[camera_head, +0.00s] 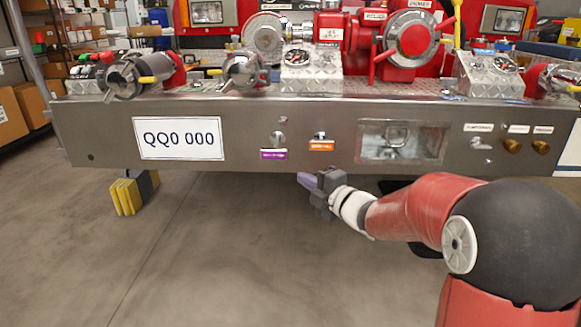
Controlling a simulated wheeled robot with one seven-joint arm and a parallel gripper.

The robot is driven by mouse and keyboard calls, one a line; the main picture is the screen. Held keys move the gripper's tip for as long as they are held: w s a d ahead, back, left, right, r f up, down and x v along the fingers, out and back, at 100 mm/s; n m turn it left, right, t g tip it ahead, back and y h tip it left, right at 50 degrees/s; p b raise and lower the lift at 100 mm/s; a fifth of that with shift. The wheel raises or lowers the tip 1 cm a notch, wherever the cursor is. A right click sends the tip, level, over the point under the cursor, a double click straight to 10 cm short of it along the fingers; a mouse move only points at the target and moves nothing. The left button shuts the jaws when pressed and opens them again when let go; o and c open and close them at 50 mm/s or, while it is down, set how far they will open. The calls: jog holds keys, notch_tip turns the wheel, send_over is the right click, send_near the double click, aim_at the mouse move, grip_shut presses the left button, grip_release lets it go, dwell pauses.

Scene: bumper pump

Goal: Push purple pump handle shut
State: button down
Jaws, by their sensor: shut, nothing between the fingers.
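A purple label (273,154) sits on the silver bumper's front face, left of an orange label. A small silver handle (277,138) is right above the purple label, close to the bumper face. It is too small to tell how far it stands out. My gripper (301,178) is shut and empty, with purplish fingers pointing up and left. It is below the bumper's lower edge in the picture, to the lower right of the purple label, and appears apart from the handle.
A second silver handle (320,136) is above the orange label (321,146). A recessed lamp box (402,140) and brass knobs are further right. The licence plate (179,138) is left. A yellow wheel chock (127,196) hangs below. The floor (215,255) in front is clear.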

jog(key=n+y, duration=0.1)
send_near(269, 156)
jog(key=a, duration=0.4)
jog(key=shift+w+d+r+p, duration=0.1)
jog(key=shift+w+p, duration=0.05)
jog(key=shift+w, duration=0.95)
jog(key=shift+w+d+p, duration=0.1)
jog(key=shift+w+p, duration=0.05)
jog(key=shift+w, duration=1)
